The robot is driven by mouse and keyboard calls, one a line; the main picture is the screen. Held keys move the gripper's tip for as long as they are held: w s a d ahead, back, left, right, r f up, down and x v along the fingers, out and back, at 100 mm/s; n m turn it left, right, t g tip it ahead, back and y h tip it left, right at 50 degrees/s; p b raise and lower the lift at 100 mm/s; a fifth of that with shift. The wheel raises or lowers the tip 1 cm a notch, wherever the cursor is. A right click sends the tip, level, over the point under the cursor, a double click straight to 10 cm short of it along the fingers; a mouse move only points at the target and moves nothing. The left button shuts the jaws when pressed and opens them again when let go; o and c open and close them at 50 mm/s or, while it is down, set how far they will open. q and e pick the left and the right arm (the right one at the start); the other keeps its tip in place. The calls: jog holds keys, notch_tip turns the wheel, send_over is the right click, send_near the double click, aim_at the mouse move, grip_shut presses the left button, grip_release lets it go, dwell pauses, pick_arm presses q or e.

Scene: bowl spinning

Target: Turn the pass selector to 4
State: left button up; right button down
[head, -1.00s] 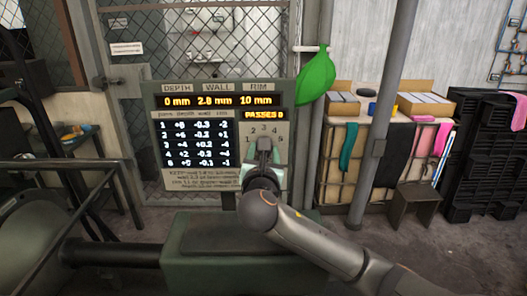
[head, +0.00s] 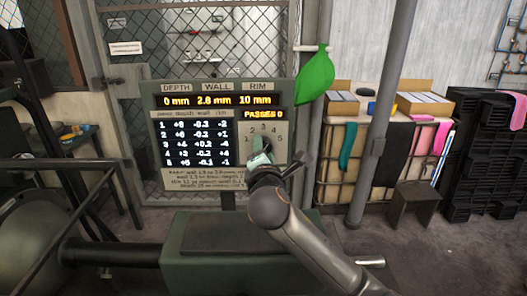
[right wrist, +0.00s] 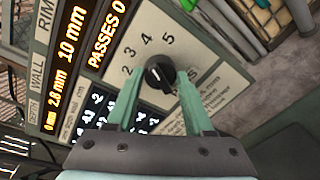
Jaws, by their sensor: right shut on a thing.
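The pass selector is a small black knob (right wrist: 160,72) with a pale mark, on the panel face with numerals printed around it. In the right wrist view the numerals 2, 3, 4 and 5 show beyond it. I cannot tell surely which numeral the mark faces. My right gripper (right wrist: 159,78) has its green fingers on either side of the knob and is shut on it. In the head view my right gripper (head: 262,152) hides the knob. The display (head: 264,114) reads PASSES 0. My left gripper is not in view.
The control panel (head: 170,180) carries depth, wall and rim readouts and a table of numbers. A green balloon-like thing (head: 316,76) hangs at its upper right. A dark green machine body (head: 190,255) stands below. Cloths and boxes fill a rack at right.

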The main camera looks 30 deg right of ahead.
jog(key=shift+m, duration=0.7)
jog(key=shift+c, duration=1.4)
grip_release()
jog(key=b+v, duration=0.1)
jog(key=v, duration=1.1)
jog(key=shift+s, duration=0.35)
